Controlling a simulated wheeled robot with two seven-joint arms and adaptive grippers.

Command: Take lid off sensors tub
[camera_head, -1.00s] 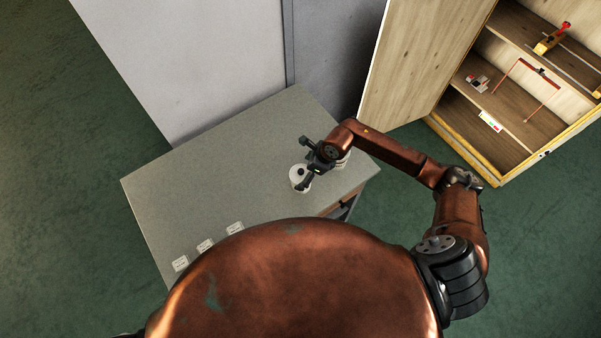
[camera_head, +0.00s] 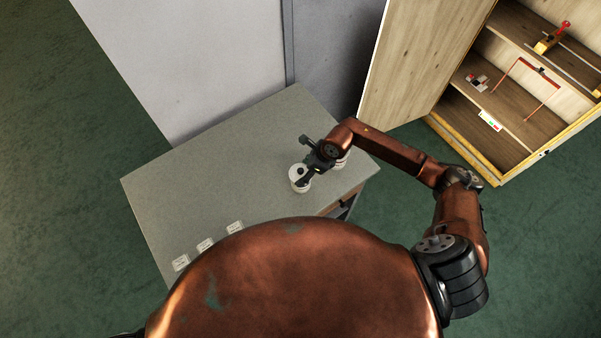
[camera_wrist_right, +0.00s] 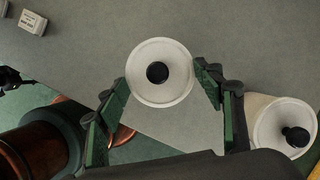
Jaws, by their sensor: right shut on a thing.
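A white round tub (camera_head: 299,187) stands near the right end of the grey table. Its white lid with a black knob (camera_wrist_right: 174,52) shows from above in the right wrist view. My right gripper (camera_wrist_right: 163,76) has its green and black fingers on opposite sides of this lid, shut on it at the rim. The lid looks seated on the tub. A second white lidded tub (camera_wrist_right: 280,127) with a black knob is beside it, partly behind my gripper in the head view (camera_head: 341,161). No writing on the tubs is readable.
The table's far and middle areas are clear. An open wooden cabinet (camera_head: 465,120) with tools stands at right, beyond the table.

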